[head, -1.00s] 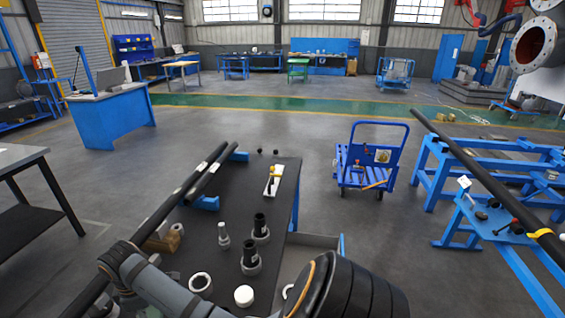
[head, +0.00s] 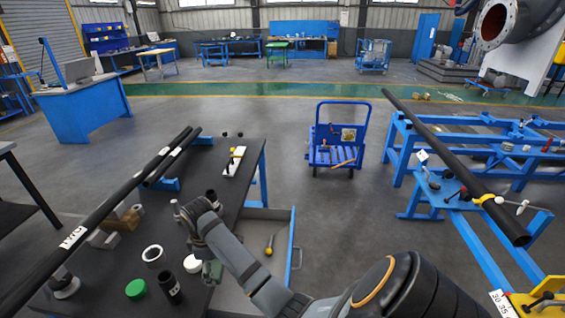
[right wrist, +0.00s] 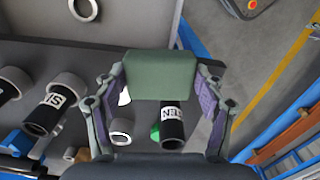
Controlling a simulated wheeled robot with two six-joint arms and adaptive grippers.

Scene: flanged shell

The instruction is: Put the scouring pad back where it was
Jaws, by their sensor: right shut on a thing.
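The scouring pad is a dull green block (right wrist: 160,75) in the right wrist view. My right gripper (right wrist: 160,88) is shut on it, with one purple-padded finger on each side. In the head view the right gripper (head: 210,268) is over the right edge of the dark table (head: 225,185), largely hidden by its own wrist, and a little of the green pad shows there. The pad appears to be held above the table top. My left gripper is not in view.
Near the gripper are a white round piece (head: 193,263), a black fitting (head: 171,288), a green disc (head: 136,288) and a white ring (head: 153,253). An open drawer (head: 284,262) holds a yellow-handled tool (head: 269,245). Long black pipes (head: 110,207) lie along the table's left side.

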